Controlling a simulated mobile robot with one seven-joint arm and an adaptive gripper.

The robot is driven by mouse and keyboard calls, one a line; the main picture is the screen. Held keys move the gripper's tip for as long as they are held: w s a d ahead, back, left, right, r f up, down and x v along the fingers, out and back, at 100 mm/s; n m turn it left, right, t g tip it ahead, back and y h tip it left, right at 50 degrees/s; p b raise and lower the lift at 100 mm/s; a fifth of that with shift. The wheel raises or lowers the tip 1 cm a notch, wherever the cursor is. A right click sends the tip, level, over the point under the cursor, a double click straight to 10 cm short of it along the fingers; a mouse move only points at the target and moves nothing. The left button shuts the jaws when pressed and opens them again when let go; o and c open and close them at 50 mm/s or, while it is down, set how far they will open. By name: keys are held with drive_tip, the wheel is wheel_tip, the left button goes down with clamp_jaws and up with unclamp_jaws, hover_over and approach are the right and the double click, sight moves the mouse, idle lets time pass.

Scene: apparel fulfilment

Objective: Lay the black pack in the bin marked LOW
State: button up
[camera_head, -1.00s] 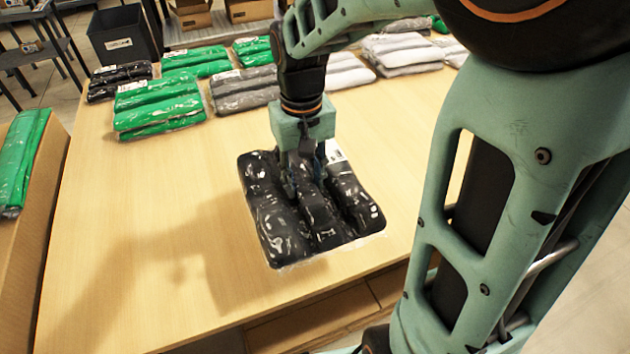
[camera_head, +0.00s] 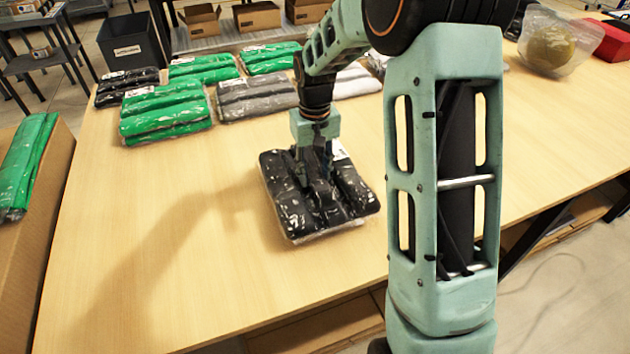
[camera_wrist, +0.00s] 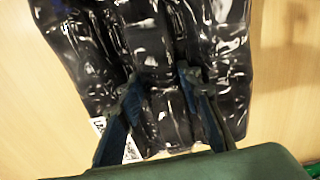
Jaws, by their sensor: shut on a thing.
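The black pack (camera_head: 285,205), in clear film with a white label, is over the front middle of the table in the head view. My gripper (camera_head: 316,180) points down onto its middle and is shut on it. In the wrist view the two fingers (camera_wrist: 160,85) pinch a fold of the black pack (camera_wrist: 215,30). I cannot tell whether the pack clears the table. A dark open bin (camera_head: 135,45) with a white label stands beyond the table's far left corner; the label is too small to read.
Several packs line the far side of the table (camera_head: 130,200): another black one (camera_head: 125,85), green ones (camera_head: 165,112) and a grey one (camera_head: 255,97). A cardboard box (camera_head: 45,260) holding a green pack is at left. A clear bag (camera_head: 550,45) and red box (camera_head: 605,40) are far right.

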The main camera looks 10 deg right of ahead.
sight(315, 182)
drive_tip(key=shift+w+d+f, duration=0.1)
drive_tip(key=shift+w+f, duration=0.2)
drive_tip(key=shift+f, duration=1.55)
drive_tip(key=shift+f, duration=0.1)
drive_tip(key=shift+f+b, duration=0.15)
drive_tip(key=shift+b, duration=0.2)
drive_tip(key=o, duration=1.3)
